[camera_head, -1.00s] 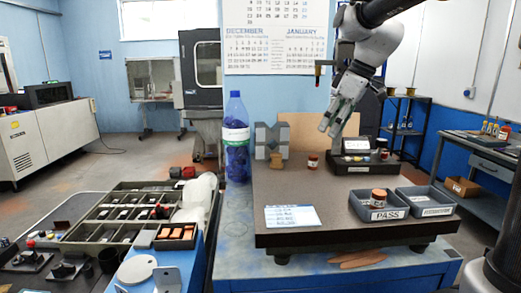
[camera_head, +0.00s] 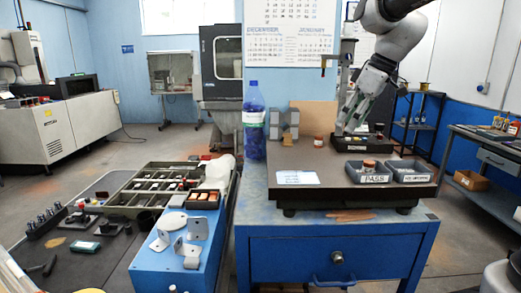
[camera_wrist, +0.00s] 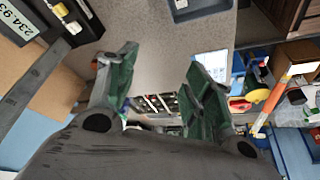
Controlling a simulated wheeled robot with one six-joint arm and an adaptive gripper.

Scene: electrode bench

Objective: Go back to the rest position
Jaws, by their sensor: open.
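My gripper (camera_head: 357,112) hangs above the back right of the dark surface plate (camera_head: 330,190), by the black instrument (camera_head: 362,142). In the wrist view its two green-lined fingers (camera_wrist: 158,95) stand wide apart with nothing between them. My arm reaches in from the top right. A small orange-lidded jar (camera_head: 369,165) stands in the grey PASS tray (camera_head: 372,179). A second grey tray (camera_head: 412,178) sits to its right. In the wrist view a digital readout (camera_wrist: 20,18) fills the upper left corner.
A blue bottle (camera_head: 254,120), grey blocks (camera_head: 284,122) and a small jar (camera_head: 318,141) stand along the back left. A white sheet (camera_head: 298,177) lies on the plate. A compartment tray (camera_head: 150,190) and metal brackets (camera_head: 186,247) are on the left bench. The plate's middle is clear.

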